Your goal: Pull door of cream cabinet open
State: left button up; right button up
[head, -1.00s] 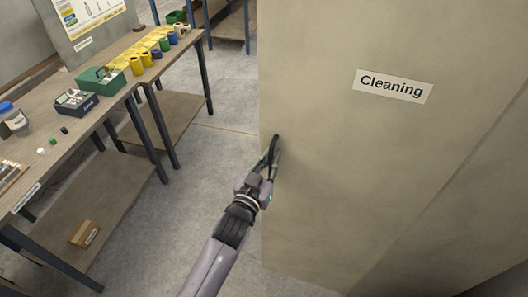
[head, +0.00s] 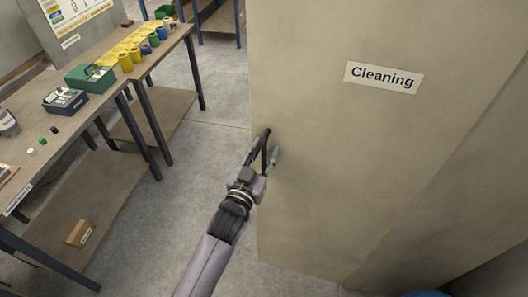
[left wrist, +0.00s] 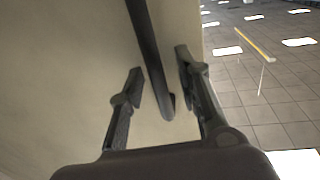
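The cream cabinet's door (head: 330,180) fills the right of the head view and carries a white "Cleaning" label (head: 384,77). Its dark bar handle (head: 266,142) sits near the door's left edge. My left gripper (head: 263,151) is at the handle with its fingers apart. In the left wrist view, the handle (left wrist: 150,50) runs between the open fingers (left wrist: 160,66), with gaps on both sides, against the cream door panel (left wrist: 60,75). Whether the door stands ajar is unclear. My right gripper is not in view.
A wooden workbench (head: 70,125) with a green box (head: 90,77), yellow and blue rolls and small parts stands at the left. A cardboard box (head: 80,233) lies on its lower shelf. Grey floor (head: 205,150) between bench and cabinet is clear. A blue object (head: 427,294) shows at the bottom edge.

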pick_arm(q)
jog(key=shift+s+a, duration=0.1)
jog(key=shift+s, duration=0.1)
jog(key=v, duration=1.1)
jog(key=shift+s, duration=0.3)
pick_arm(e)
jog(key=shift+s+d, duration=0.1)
